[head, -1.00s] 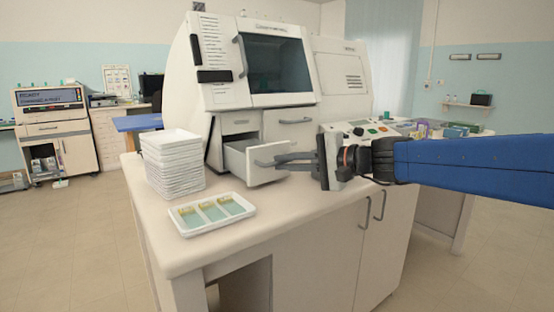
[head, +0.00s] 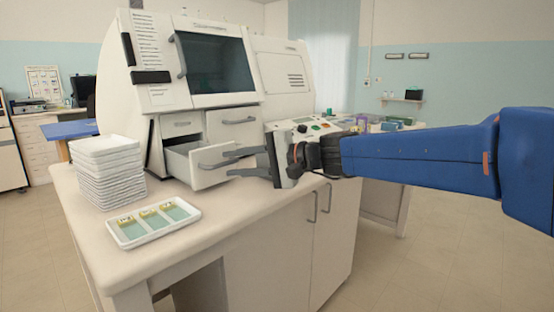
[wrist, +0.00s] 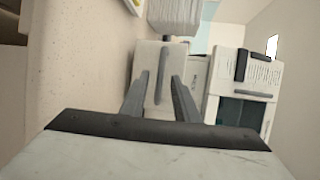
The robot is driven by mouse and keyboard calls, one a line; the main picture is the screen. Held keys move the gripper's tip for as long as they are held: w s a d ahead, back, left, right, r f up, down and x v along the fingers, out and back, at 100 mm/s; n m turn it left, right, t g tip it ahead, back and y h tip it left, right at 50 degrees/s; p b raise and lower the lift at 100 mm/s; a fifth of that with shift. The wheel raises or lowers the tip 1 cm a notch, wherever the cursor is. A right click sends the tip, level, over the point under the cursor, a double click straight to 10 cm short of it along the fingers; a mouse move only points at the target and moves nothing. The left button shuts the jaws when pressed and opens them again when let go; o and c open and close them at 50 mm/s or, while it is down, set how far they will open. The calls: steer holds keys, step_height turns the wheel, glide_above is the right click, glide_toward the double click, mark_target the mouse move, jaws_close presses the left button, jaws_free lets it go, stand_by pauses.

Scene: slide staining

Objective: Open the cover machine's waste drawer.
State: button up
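The cover machine (head: 205,105) is a large white unit on the bench. Its lower left drawer (head: 212,178) stands pulled out, with its inside showing from above. The drawer has a grey bar handle (head: 212,165) on its front. My gripper (head: 230,163) is at the handle from the right, with its fingers spread. In the wrist view, the drawer front (wrist: 149,62) and handle (wrist: 162,75) show ahead, and the handle lies between the lines of my two open fingers (wrist: 158,88), apart from both. I cannot tell whether the fingertips still overlap the handle in depth.
A stack of white trays (head: 108,175) stands left of the drawer. A white tray with slides (head: 153,237) lies near the bench front. A closed drawer (head: 231,128) with a handle is to the right. A control panel (head: 300,133) and small boxes lie farther right.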

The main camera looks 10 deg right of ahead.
steer(key=v, duration=1.6)
steer(key=s+f+n+g+h, duration=0.25)
steer(key=s+f, duration=0.35)
steer(key=f, duration=0.3)
steer(key=s+f+n+g+h, duration=0.1)
steer(key=s+f+h, duration=0.4)
steer(key=f, duration=0.5)
steer(key=s+d+f+n+h, duration=0.4)
steer(key=s+d+f+h, duration=0.1)
steer(key=s+d+f, duration=0.3)
steer(key=shift+d+f+h, duration=0.35)
steer(key=shift+d+f, duration=0.4)
steer(key=shift+f, duration=0.55)
steer(key=shift+o, duration=0.2)
steer(key=shift+s, duration=0.1)
